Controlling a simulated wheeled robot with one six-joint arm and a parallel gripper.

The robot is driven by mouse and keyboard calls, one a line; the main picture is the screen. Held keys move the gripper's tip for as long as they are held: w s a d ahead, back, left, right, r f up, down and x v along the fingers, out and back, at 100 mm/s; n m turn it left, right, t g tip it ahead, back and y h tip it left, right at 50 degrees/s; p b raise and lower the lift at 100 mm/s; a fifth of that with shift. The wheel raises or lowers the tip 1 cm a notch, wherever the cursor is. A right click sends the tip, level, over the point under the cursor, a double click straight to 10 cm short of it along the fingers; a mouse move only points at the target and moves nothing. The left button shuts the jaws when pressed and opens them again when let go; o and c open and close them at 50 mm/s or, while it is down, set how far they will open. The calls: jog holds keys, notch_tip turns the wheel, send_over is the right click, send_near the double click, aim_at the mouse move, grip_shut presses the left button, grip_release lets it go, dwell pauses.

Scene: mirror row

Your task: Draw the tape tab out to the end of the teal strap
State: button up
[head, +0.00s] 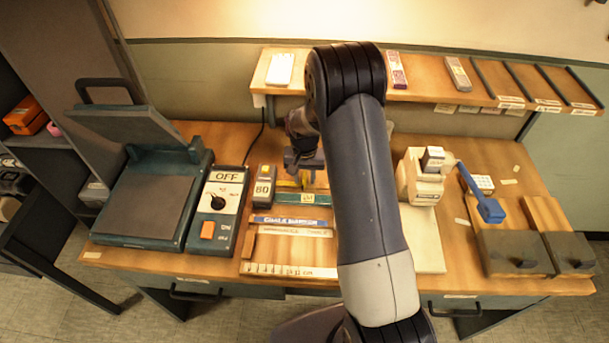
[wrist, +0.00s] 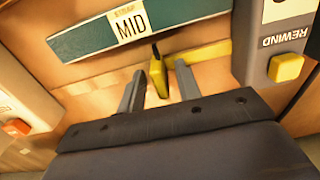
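The teal strap (wrist: 90,38) lies flat on the bench with a MID label about midway along it. It also shows in the head view (head: 290,197), its right part hidden by my arm. The yellow tape tab (wrist: 158,74) stands upright beside the strap, close to the MID label. Yellow tape (wrist: 210,54) runs from it towards the grey REWIND box (wrist: 262,50), which has a yellow button. My gripper (wrist: 159,82) is open, one finger on each side of the tab, with gaps visible. In the head view my gripper (head: 304,168) is above the tape area, partly hidden by my arm.
Left of the box stand an OFF dial unit (head: 217,208) and a teal press (head: 135,205). Blue and wooden strips (head: 290,221) lie in front of the strap. A shelf (head: 430,82) runs behind. A white device (head: 420,180) stands right of my arm.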

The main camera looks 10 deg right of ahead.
jog(key=shift+c, duration=0.3)
grip_shut()
jog(key=shift+d, duration=0.1)
jog(key=s+d+b, duration=0.1)
jog(key=d, duration=0.2)
jog(key=s+d+b, duration=0.1)
jog(key=d, duration=0.3)
jog(key=s+d+b, duration=0.1)
jog(key=d, duration=0.3)
jog(key=shift+s+d, duration=0.15)
jog(key=shift+s, duration=0.15)
jog(key=shift+o, duration=0.3)
grip_release()
jog(key=shift+r, duration=0.1)
